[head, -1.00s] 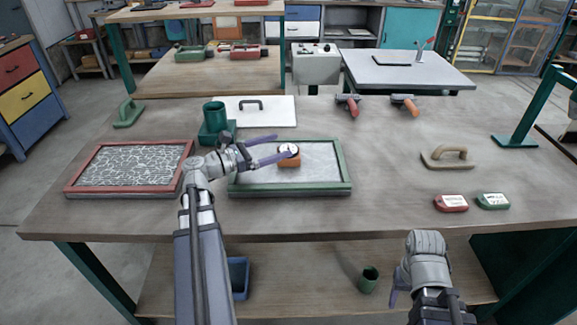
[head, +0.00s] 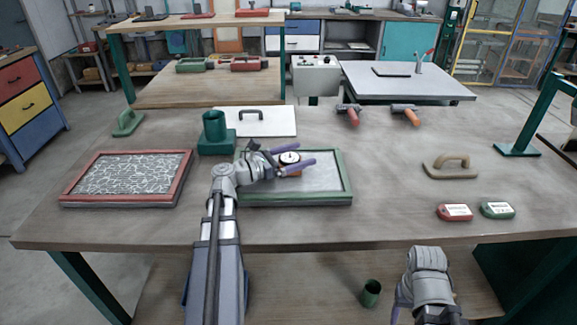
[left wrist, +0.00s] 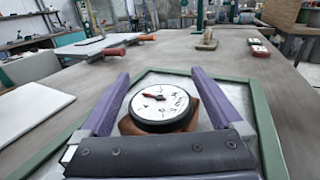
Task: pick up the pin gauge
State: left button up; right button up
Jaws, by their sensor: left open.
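The pin gauge (head: 289,158), with a round white dial and an orange-brown body, sits on the grey panel in the green-framed tray (head: 340,196). My left gripper (head: 312,156) is open over this tray, with its purple fingers on either side of the gauge. In the left wrist view the gauge (left wrist: 158,104) lies between the two fingers, close to the palm, with visible room beside the dial. Its lower body is partly hidden by my gripper. My right gripper (head: 400,300) is low at the table's front edge, and its fingers are mostly hidden.
A red-framed tray (head: 70,190) lies to the left. A green cup on a base (head: 214,126) stands behind my left wrist, near a white board with a handle (head: 275,122). A tan float (head: 447,166) and red and green blocks (head: 497,210) are at the right.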

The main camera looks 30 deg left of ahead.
pick_arm(q)
grip_shut()
dwell(0.8)
notch_tip(320, 180, up, 10)
jog(key=p, duration=1)
